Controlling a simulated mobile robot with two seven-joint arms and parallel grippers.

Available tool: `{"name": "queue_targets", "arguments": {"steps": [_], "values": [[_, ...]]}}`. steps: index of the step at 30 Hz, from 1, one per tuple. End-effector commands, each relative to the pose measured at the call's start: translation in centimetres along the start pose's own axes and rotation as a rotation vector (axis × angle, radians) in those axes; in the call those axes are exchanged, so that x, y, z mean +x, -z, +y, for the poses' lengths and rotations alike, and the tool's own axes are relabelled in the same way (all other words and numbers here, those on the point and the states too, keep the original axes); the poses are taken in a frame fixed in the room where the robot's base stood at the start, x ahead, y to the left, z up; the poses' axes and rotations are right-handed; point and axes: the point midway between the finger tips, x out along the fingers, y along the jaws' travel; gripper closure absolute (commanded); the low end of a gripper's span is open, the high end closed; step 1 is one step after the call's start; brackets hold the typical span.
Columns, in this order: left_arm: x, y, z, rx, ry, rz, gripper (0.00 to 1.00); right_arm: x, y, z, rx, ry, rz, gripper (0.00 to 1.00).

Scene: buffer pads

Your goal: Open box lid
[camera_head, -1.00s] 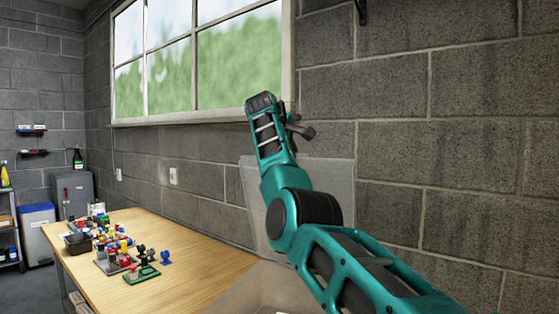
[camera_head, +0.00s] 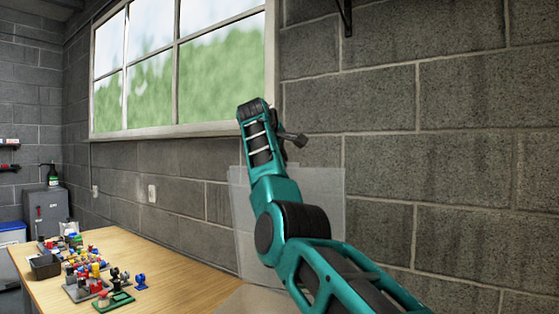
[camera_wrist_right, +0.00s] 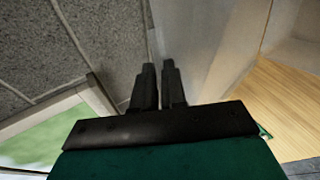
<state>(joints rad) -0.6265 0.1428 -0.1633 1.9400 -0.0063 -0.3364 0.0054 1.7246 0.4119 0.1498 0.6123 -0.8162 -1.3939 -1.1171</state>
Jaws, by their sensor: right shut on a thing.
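The box lid (camera_head: 328,205) is a pale see-through panel standing nearly upright against the wall in the head view, partly hidden by my right arm. Only the top of the box (camera_head: 252,301) shows at the bottom edge of that view. In the right wrist view, my right gripper (camera_wrist_right: 159,68) has its two dark fingers close together at the edge of the lid (camera_wrist_right: 195,45), shut on it. In the head view my right arm hides the grip. My left gripper is in neither view.
A wooden table (camera_head: 180,270) runs along the wall to the left. A block wall (camera_head: 450,190) and a window (camera_head: 185,80) are close behind my arm.

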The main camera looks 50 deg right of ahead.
Motion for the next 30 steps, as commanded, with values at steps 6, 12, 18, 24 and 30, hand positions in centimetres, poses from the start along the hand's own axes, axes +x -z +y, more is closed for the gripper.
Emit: {"name": "queue_targets", "arguments": {"steps": [6, 12, 18, 24, 30], "values": [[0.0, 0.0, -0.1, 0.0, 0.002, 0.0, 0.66, 0.2, -0.2, -0.2, -0.002, 0.005, -0.007, 0.81], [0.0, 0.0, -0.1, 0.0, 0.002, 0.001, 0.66, 0.1, -0.1, -0.1, -0.001, 0.003, -0.004, 0.67], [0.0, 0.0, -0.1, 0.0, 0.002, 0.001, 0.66, 0.0, -0.1, 0.0, -0.001, 0.0, -0.002, 0.67], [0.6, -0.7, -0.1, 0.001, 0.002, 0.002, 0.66, -2.2, 0.1, -0.2, 0.0, -0.003, 0.0, 0.67], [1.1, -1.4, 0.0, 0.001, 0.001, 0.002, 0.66, -6.7, 0.0, -0.1, 0.0, -0.002, 0.0, 0.67]]}}
